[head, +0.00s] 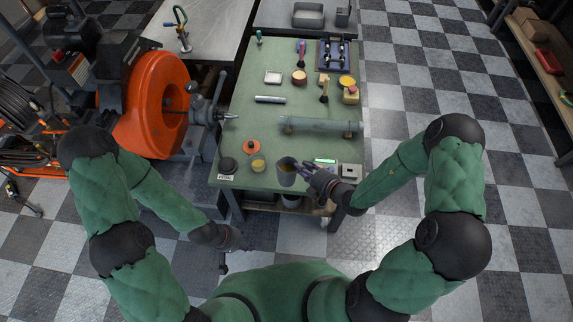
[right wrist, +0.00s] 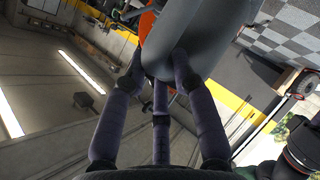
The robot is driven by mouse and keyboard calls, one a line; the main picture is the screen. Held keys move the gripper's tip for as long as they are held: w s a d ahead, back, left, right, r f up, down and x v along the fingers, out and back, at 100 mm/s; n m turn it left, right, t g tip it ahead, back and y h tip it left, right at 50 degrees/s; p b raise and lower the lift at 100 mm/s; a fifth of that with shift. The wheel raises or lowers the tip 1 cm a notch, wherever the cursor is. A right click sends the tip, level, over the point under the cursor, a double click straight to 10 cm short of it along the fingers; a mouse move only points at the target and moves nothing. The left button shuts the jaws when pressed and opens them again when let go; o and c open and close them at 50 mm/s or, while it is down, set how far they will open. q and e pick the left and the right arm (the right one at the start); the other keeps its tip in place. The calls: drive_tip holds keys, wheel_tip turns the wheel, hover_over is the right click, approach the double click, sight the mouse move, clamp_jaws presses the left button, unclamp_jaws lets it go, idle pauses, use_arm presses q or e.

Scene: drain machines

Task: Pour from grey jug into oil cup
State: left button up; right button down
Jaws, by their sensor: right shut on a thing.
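The grey jug (head: 286,178) is at the front edge of the green workbench in the head view, with something amber-brown showing in its mouth. My right gripper (head: 308,171) is shut on its right side. In the right wrist view the fingers (right wrist: 165,75) close on the jug's grey rounded body (right wrist: 195,40). A small yellow cup (head: 258,164), which looks like the oil cup, stands just left of the jug, apart from it. Whether the jug is tilted or lifted is unclear. My left gripper (head: 240,240) is low in front of the bench, away from both; its fingers are too small to read.
A black round thing (head: 227,165) and an orange disc (head: 252,146) sit near the cup. A grey pipe (head: 318,125) lies across the bench behind the jug. A small grey box (head: 350,171) is right of my right gripper. An orange drum machine (head: 150,110) stands left.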

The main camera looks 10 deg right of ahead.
drive_tip(key=w+f+n+g+y, duration=0.2)
drive_tip(key=w+n+g+y, duration=0.3)
drive_tip(key=w, duration=1.4)
drive_tip(key=w+d+f+n+g, duration=0.1)
drive_tip(key=w+f+n+g, duration=0.2)
drive_tip(key=w+f, duration=0.3)
drive_tip(key=shift+d+f+n+y, duration=0.15)
drive_tip(key=shift+f+n+y, duration=0.35)
drive_tip(key=shift+f, duration=1.15)
drive_tip(key=shift+r, duration=0.15)
